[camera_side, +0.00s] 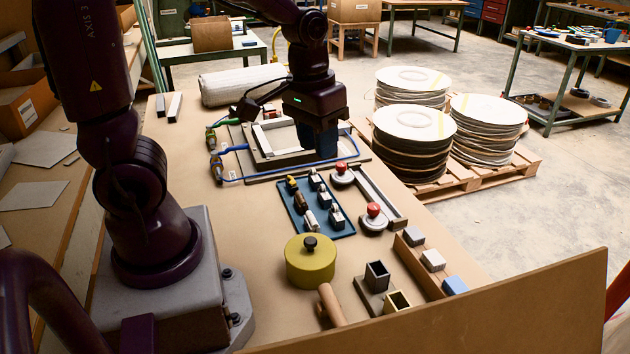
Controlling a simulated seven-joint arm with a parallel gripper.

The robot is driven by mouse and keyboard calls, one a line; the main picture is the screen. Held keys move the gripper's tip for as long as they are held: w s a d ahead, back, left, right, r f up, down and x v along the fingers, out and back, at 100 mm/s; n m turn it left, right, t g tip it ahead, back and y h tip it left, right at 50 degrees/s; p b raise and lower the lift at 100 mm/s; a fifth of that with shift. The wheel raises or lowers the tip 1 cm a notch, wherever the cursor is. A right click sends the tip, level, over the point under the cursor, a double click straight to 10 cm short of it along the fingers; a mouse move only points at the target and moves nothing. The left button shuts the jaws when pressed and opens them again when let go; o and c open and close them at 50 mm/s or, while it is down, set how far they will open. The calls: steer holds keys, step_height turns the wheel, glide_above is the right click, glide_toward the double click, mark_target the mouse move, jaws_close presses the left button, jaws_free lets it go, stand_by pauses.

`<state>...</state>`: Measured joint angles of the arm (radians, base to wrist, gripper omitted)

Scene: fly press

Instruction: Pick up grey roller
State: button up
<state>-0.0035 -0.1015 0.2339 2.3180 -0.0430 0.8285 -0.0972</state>
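My gripper (319,138) points down over the far part of the bench, above the right side of a flat metal frame (262,158). Its fingers look dark blue and seen edge-on, so I cannot tell whether they are open or shut. A blue tray (297,223) lies nearer the camera and holds several small pieces. Among them are a pale grey-white cylinder (311,220) and a brown one (301,201); the others look like dark-topped blocks. A large light grey roll (242,85) lies at the back of the bench. I cannot tell which is the grey roller.
Two red-topped buttons (373,210) (341,168) stand right of the tray. A yellow lidded pot (310,262), a wooden cylinder (331,305) and square holders (376,274) are nearer. A wooden rack (413,262) holds blocks at the right edge. A blue cable (240,180) borders the frame.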

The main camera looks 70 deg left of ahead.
steer(key=w+a+f+n+g+y, duration=0.1)
steer(key=w+a+f+n, duration=0.1)
steer(key=a+f+n, duration=0.15)
steer(key=w+a+f+n+g, duration=0.1)
steer(key=w+a+f+n, duration=0.1)
steer(key=a+f, duration=0.25)
steer(key=n+y, duration=0.4)
steer(key=n, duration=0.4)
glide_toward(314, 172)
steer(key=shift+t, duration=0.4)
steer(key=x, duration=0.5)
steer(key=shift+s+d+f, duration=0.15)
steer(key=shift+s+f, duration=0.15)
steer(key=shift+f, duration=0.05)
steer(key=shift+a+x, duration=0.25)
steer(key=shift+x, duration=2.45)
steer(key=shift+r, duration=0.1)
steer(key=shift+c, duration=0.3)
steer(key=c, duration=0.5)
